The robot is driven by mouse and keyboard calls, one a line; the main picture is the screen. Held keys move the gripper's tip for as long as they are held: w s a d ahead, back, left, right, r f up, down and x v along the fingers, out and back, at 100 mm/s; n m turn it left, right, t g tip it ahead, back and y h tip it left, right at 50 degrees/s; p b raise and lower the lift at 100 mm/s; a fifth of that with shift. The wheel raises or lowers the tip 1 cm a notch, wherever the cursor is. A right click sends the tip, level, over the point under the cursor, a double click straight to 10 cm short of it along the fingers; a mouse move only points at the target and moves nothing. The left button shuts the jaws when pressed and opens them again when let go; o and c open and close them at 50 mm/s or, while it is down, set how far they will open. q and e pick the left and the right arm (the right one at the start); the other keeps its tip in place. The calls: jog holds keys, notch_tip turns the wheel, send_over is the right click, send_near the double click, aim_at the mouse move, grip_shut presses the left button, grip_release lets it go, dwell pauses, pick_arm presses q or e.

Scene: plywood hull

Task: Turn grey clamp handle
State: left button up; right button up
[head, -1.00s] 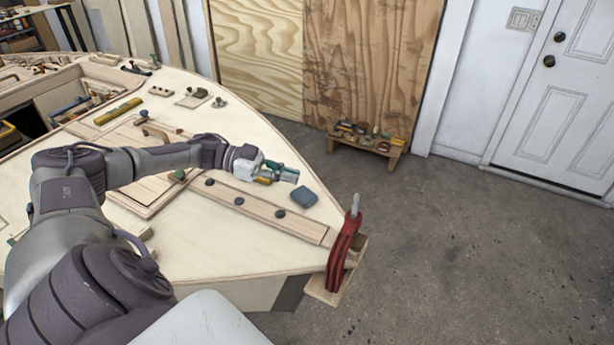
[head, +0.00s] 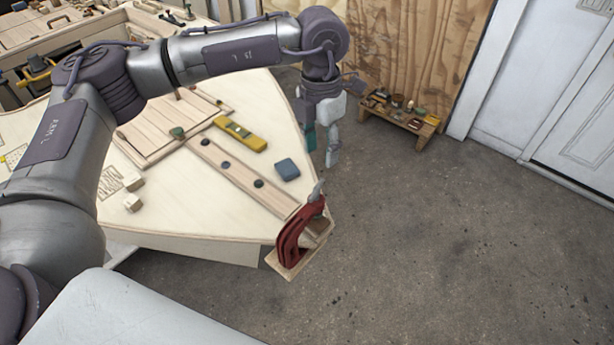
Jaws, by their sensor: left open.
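The red clamp (head: 293,238) is fixed at the pointed tip of the plywood hull, with wood blocks in it. Its grey handle (head: 317,191) sticks up from the top of the clamp, tilted a little to the right. My left gripper (head: 321,150) points down with its fingers apart and empty. In the picture it is just above the handle, past the hull's right edge, and does not touch the handle. My right gripper is not in the view.
A blue block (head: 287,169), a yellow level (head: 240,134) and a wood strip with dark knobs (head: 225,165) are on the hull deck (head: 185,205). A low wooden bench (head: 397,117) with small items stands behind. The floor at right is clear.

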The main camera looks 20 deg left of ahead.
pick_arm(q)
jog(key=r, duration=0.1)
jog(key=p, duration=0.2)
send_over(316, 188)
notch_tip(316, 188, down, 4)
jog(key=shift+t+y, duration=0.3)
jog(key=shift+t, duration=0.1)
notch_tip(316, 188, down, 8)
jog(key=shift+s+d+f+p, duration=0.1)
jog(key=shift+p, duration=0.65)
jog(key=shift+f, duration=0.8)
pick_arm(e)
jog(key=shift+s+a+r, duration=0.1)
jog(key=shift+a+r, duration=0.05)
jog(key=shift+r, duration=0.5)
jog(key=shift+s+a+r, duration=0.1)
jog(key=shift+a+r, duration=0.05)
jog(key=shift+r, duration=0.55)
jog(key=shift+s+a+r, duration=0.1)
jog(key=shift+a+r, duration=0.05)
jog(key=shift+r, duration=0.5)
pick_arm(q)
jog(key=shift+c, duration=0.3)
